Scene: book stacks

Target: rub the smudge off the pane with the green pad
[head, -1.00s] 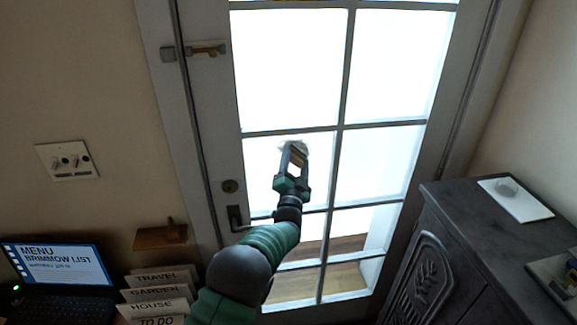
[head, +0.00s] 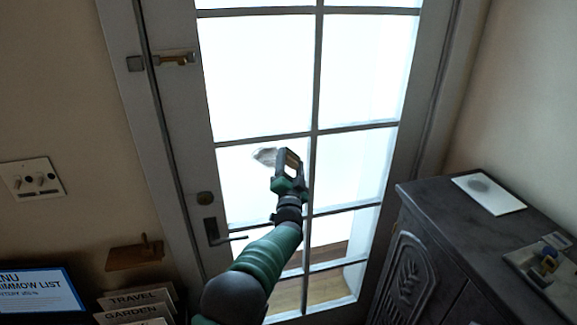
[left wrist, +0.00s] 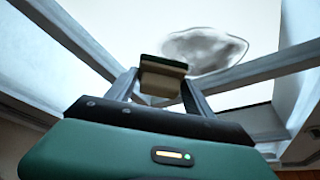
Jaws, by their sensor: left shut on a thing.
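The pane (head: 245,185) is one of several bright panes in a door. A grey smudge (head: 265,156) is near its top edge; it also shows large in the left wrist view (left wrist: 205,48). My left gripper (head: 288,168) is shut on the pad (left wrist: 163,78), which has a dark green layer over a tan one. In the head view the pad (head: 292,160) is just right of the smudge, near the upright bar. I cannot tell whether the pad touches the glass. My right gripper is not in view.
A door handle (head: 213,231) sticks out left of my arm. A dark cabinet (head: 420,205) stands at the right, with a white sheet (head: 490,193) bearing a grey spot and a tray (head: 540,270) on top.

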